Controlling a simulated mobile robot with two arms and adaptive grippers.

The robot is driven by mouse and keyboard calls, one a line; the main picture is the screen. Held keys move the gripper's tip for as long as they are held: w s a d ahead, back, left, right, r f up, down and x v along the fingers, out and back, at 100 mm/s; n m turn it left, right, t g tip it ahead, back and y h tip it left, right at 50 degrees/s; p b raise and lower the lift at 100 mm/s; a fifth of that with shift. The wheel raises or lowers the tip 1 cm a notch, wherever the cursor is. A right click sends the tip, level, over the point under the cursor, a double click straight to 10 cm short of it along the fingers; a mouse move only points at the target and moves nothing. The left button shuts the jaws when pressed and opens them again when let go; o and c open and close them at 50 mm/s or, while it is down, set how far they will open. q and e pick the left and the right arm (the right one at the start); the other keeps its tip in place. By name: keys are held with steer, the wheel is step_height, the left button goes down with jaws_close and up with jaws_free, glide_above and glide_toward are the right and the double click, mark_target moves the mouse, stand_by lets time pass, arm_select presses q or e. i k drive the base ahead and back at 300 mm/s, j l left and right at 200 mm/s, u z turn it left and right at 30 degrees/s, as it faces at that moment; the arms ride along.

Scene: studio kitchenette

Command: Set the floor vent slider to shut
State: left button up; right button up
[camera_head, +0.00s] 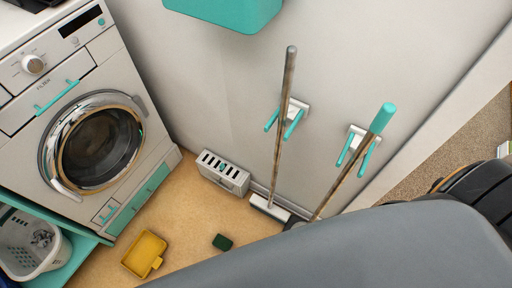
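The floor vent (237,181) is a white box low against the wall, standing on the floor in the middle of the camera_head view. It has a row of dark slots along its top. A small teal slider knob (222,167) sits among the slots, near the middle of the row. The slider's markings are too small to read. Neither of my grippers shows in this view. A large grey part of my own body covers the lower right.
A washing machine (150,118) stands left of the vent. A broom (279,150) and a teal-topped pole (352,166) lean at wall hooks to its right. A yellow dustpan (147,251) and a dark green block (222,242) lie on the floor. Bare floor lies before the vent.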

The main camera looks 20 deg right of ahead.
mark_target(222, 165)
steer(key=j+z, duration=0.15)
steer(key=z, duration=0.25)
steer(key=j+z, duration=0.2)
steer(key=z, duration=0.2)
steer(key=j+z, duration=0.15)
steer(key=z, duration=0.25)
steer(key=j+z, duration=0.2)
steer(key=z, duration=0.25)
